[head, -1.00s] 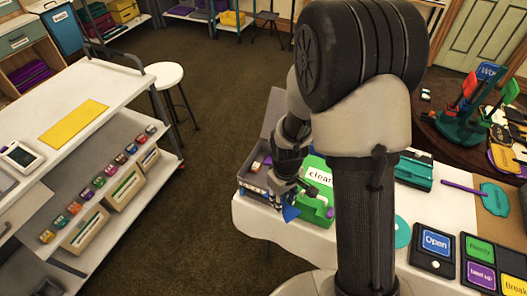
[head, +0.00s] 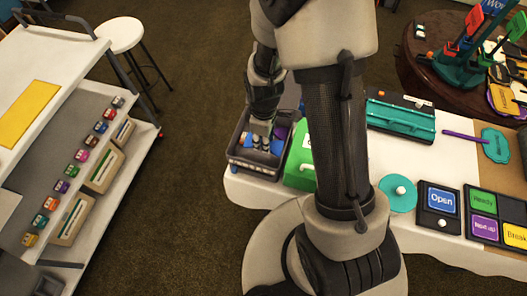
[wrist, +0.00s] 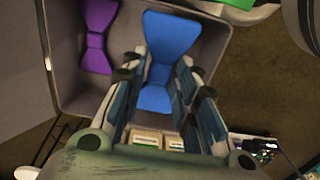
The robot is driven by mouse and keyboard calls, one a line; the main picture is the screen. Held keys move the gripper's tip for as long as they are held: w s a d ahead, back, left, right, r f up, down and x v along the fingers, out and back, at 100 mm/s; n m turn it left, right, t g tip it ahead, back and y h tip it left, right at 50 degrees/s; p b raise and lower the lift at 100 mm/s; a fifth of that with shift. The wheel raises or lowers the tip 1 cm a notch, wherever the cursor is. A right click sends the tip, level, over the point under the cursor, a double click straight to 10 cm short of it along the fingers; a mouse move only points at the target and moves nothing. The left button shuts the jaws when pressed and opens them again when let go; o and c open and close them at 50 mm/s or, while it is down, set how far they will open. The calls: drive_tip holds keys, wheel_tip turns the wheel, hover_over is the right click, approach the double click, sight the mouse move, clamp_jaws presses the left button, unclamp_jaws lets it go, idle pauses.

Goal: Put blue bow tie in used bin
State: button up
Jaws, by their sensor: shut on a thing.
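The blue bow tie (wrist: 170,48) is between the fingers of my gripper (wrist: 160,98) in the wrist view, and the gripper is shut on it. In the head view my gripper (head: 262,142) is down at the grey bin (head: 255,170) on the near left corner of the white table. The bin's grey wall also shows in the wrist view (wrist: 75,98), around and behind the tie. A purple bow tie (wrist: 97,36) lies inside the bin, left of the blue one. No label on the grey bin is readable. Whether the blue tie touches the bin floor, I cannot tell.
A green bin (head: 299,168) stands right against the grey bin, partly hidden by my arm. A teal case (head: 400,118), a teal disc (head: 397,192) and an Open sign (head: 440,200) are farther right. A shelf cart (head: 62,150) and white stool (head: 120,35) stand left across open floor.

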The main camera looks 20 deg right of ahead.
sight(264, 155)
drive_tip(key=shift+w+f+b, duration=0.1)
drive_tip(key=shift+f+b, duration=0.85)
drive_tip(key=shift+f, duration=2.6)
drive_tip(key=shift+f, duration=0.1)
drive_tip(key=o, duration=0.9)
drive_tip(key=shift+c, duration=0.2)
wheel_tip(264, 155, up, 12)
drive_tip(key=p, duration=0.4)
wheel_tip(264, 155, up, 9)
drive_tip(key=m+t, duration=0.1)
drive_tip(key=m, duration=0.1)
drive_tip(key=s+r+m+t, duration=0.3)
drive_tip(key=s+r+m, duration=0.5)
drive_tip(key=s+r, duration=0.7)
wheel_tip(264, 155, up, 2)
drive_tip(key=shift+m+t, duration=0.3)
drive_tip(key=shift+m, duration=0.1)
